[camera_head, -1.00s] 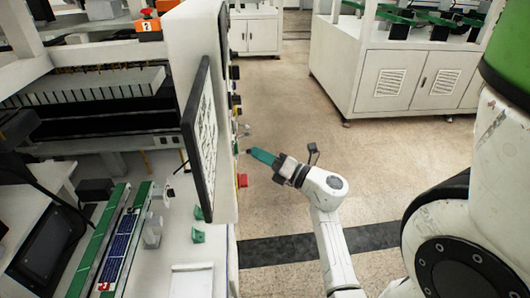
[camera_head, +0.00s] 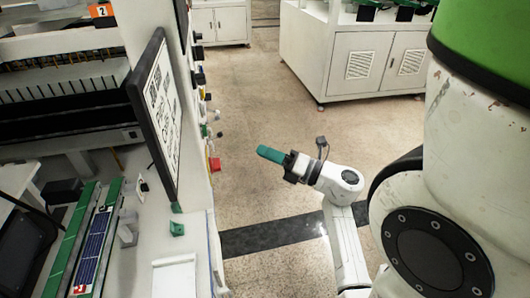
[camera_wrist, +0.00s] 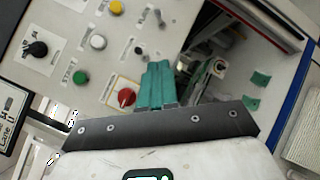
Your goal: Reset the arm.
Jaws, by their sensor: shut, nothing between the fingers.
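My gripper (camera_head: 268,153) has green fingers and is held out over the open floor, to the right of the machine's control side and apart from it. The fingers are together with nothing between them. In the wrist view my gripper (camera_wrist: 157,68) points at the control panel (camera_wrist: 125,60), which carries a red knob (camera_wrist: 126,97), a green button (camera_wrist: 80,77), white and yellow buttons and a black knob (camera_wrist: 37,49).
The machine's tilted screen (camera_head: 160,110) stands left of the arm. A white worktop with a blue panel strip (camera_head: 95,245) lies at lower left. A white cabinet (camera_head: 360,60) stands at the back right. Speckled floor (camera_head: 255,100) between them is clear.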

